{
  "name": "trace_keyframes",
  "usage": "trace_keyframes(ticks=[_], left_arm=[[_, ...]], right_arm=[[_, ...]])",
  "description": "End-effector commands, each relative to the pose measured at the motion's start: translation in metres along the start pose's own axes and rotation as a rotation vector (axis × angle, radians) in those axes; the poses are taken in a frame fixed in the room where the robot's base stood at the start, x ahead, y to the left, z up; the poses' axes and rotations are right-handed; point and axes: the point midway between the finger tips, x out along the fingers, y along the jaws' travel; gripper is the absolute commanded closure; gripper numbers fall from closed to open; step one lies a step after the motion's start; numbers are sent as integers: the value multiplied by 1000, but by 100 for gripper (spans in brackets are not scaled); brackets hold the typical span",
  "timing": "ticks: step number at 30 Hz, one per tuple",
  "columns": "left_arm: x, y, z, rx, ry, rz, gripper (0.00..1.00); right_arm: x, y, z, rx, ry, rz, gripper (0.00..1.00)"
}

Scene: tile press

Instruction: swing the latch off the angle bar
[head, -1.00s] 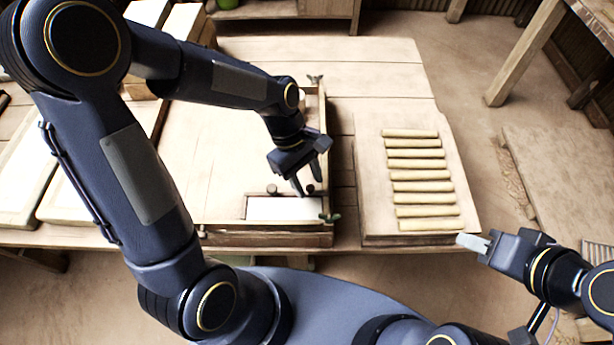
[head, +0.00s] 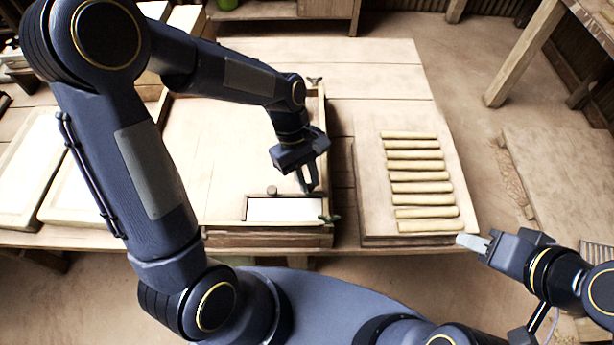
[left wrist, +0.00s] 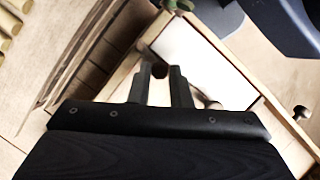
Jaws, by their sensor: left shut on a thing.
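My left gripper (head: 308,188) reaches down at the right side of the press frame (head: 268,240). Its fingers are shut on a small dark knob, apparently the latch's, mostly hidden between the fingertips; the left wrist view shows the same fingers (left wrist: 161,75) around it. The angle bar (head: 247,203) edges a white tile (head: 285,209) at the frame's near right corner. Whether the latch still lies over the bar cannot be told. Another round knob (head: 272,190) stands left of the gripper. My right gripper (head: 474,243) is beside the board's near corner, its opening unclear.
A board (head: 370,190) with several yellow clay rolls (head: 415,182) lies right of the frame. White tile trays (head: 75,205) lie at left. Bare tabletop shows behind the board.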

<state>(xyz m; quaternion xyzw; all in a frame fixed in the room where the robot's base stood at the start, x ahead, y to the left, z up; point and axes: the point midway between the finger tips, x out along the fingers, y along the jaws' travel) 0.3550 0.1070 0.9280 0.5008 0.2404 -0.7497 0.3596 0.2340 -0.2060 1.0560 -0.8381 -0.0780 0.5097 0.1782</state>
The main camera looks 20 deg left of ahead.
Motion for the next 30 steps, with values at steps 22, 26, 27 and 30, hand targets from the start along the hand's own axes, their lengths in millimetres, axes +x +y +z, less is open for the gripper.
trace_keyframes(ticks=[22, 26, 27, 30], left_arm=[[-4, 30, -7, 648, 2, -267, 100], [-4, 36, -6, 763, 2, -315, 100], [-4, 37, -6, 798, 2, -330, 100], [-3, 41, -5, 885, 2, -365, 100]], right_arm=[[-15, -7, -7, 0, 0, 0, 64], [-15, -7, -8, 0, 0, 0, 64], [-15, -7, -8, 0, 0, 0, 64], [-15, -7, -8, 0, 0, 0, 64]])
